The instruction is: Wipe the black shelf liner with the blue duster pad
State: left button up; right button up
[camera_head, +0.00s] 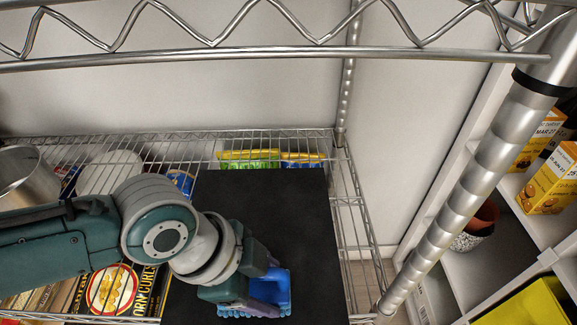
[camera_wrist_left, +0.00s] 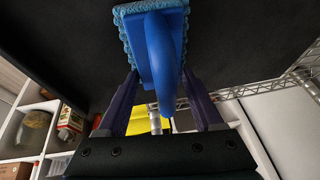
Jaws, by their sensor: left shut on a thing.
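The black shelf liner (camera_head: 285,215) lies flat on a wire shelf in the head view. It also fills the upper part of the left wrist view (camera_wrist_left: 240,40). My left gripper (camera_head: 262,287) is shut on the handle of the blue duster pad (camera_head: 284,291). In the left wrist view the pad (camera_wrist_left: 158,35) shows a blue back, a curved handle and a fluffy light-blue edge, between the gripper's two purple fingers (camera_wrist_left: 162,95). The pad is at the near part of the liner; I cannot tell if it touches it. My right gripper is not in view.
A metal pot (camera_head: 28,180), a corn curls box (camera_head: 115,290) and other packages stand left of the liner. Yellow bags (camera_head: 248,158) show behind it. A chrome post (camera_head: 470,180) rises at the right, and a zigzag wire rail (camera_head: 230,52) crosses above.

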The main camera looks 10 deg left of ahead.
pick_arm(q)
jog(key=shift+w+d, duration=0.2)
jog(key=shift+d, duration=0.5)
jog(key=shift+w+d+b, duration=0.25)
jog(key=shift+d, duration=0.5)
jog(key=shift+w+d+b, duration=0.2)
jog(key=shift+d+b, duration=0.05)
jog(key=shift+d, duration=0.45)
jog(key=shift+a, duration=0.1)
jog(key=shift+s+a+p, duration=0.25)
jog(key=shift+a, duration=0.5)
jog(key=shift+s+a+p, duration=0.2)
jog(key=shift+a+p, duration=0.1)
jog(key=shift+a, duration=0.45)
jog(key=shift+s+a+p, duration=0.25)
jog(key=shift+a, duration=0.5)
jog(key=shift+s+a, duration=0.2)
jog(key=shift+a, duration=0.35)
jog(key=shift+a, duration=0.1)
